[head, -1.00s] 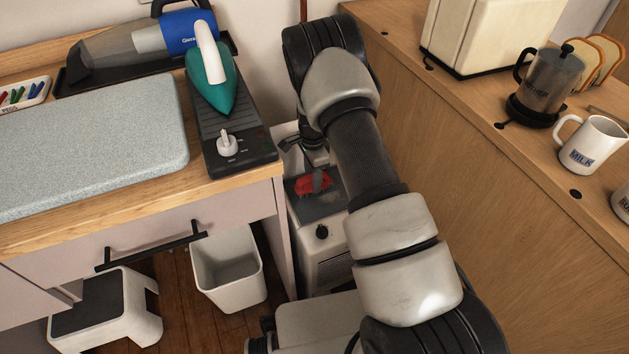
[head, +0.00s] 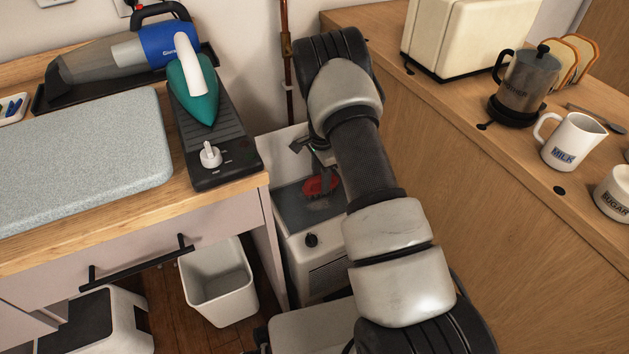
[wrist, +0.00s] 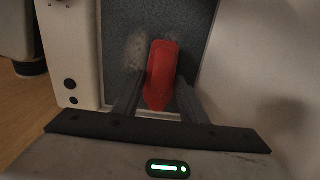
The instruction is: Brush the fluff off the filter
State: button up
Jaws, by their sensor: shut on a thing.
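My gripper (wrist: 157,100) is shut on a red brush (wrist: 162,72), which shows between its two fingers in the wrist view. In the head view the red brush (head: 321,185) is over the dark grey filter (head: 291,207) set in the top of a white appliance. The filter (wrist: 190,20) also lies beneath the brush in the wrist view. A patch of pale fluff (wrist: 136,48) lies on it left of the brush, and a fainter pale patch (head: 318,204) shows in the head view. Whether the bristles touch the filter is hidden.
The white appliance (head: 311,262) stands in a narrow gap between the left counter (head: 215,195) and the wooden cabinet (head: 440,165). A white bin (head: 218,283) stands on the floor left of it. A teal iron (head: 194,92) rests near the counter edge.

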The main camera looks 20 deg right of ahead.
jog(key=shift+w+d, duration=0.15)
jog(key=shift+d, duration=0.85)
jog(key=shift+w+d, duration=0.15)
jog(key=shift+d, duration=0.85)
jog(key=shift+r, duration=0.1)
jog(key=shift+r+p, duration=1.6)
jog(key=shift+r, duration=1.4)
jog(key=shift+r+p, duration=0.8)
jog(key=shift+r, duration=0.75)
